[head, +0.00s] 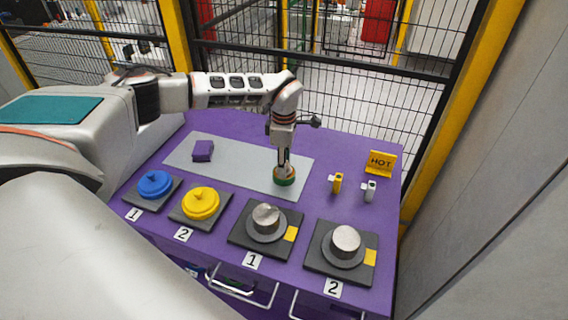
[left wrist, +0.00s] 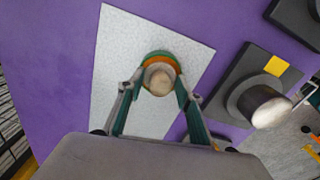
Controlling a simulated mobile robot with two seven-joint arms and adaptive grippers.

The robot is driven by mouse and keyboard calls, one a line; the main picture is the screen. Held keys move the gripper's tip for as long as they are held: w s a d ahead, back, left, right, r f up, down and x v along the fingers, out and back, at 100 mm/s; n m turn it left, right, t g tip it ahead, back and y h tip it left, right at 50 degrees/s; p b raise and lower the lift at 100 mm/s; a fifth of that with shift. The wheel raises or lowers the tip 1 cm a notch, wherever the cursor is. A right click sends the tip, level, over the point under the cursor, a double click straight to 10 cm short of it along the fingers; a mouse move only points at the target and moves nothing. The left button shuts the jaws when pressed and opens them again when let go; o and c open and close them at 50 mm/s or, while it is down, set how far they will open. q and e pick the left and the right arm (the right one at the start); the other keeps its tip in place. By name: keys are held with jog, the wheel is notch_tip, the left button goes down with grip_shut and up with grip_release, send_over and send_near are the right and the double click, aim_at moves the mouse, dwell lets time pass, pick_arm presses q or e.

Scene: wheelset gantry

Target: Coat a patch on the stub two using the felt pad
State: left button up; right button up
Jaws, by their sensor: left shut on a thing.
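My left gripper (head: 284,170) is shut on the light knob of a round pad (head: 285,180) with a green and orange rim, which appears to be the felt pad. In the left wrist view, the fingers (left wrist: 158,96) flank the knob, and the pad (left wrist: 153,57) is over the grey mat. I cannot tell whether it touches the mat. Stub two (head: 345,241) is a silver cylinder on a dark base, right of and nearer than the pad. Stub one (head: 267,218) stands between them and shows in the left wrist view (left wrist: 266,106). My right gripper is not in view.
The grey mat (head: 232,168) holds a purple block (head: 203,151). Blue (head: 154,184) and yellow (head: 200,203) round lids sit on dark plates at left. Mesh fencing lies behind.

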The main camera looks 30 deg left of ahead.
pick_arm(q)
jog(key=shift+s, duration=0.1)
jog(key=shift+r+p, duration=0.95)
jog(key=shift+r, duration=2.5)
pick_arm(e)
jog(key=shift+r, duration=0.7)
pick_arm(q)
jog(key=shift+d+r+m, duration=0.2)
jog(key=shift+d+m, duration=0.15)
jog(key=shift+m, duration=0.05)
jog(key=s+d+r+m, duration=0.3)
jog(key=s+d+m, duration=0.3)
jog(key=m, duration=0.4)
jog(key=s+d+r+m, duration=0.4)
jog(key=s+d+m, duration=0.2)
jog(key=m, duration=0.5)
jog(key=shift+s+r+m, duration=0.25)
jog(key=shift+s+m, duration=0.05)
jog(key=shift+s, duration=0.2)
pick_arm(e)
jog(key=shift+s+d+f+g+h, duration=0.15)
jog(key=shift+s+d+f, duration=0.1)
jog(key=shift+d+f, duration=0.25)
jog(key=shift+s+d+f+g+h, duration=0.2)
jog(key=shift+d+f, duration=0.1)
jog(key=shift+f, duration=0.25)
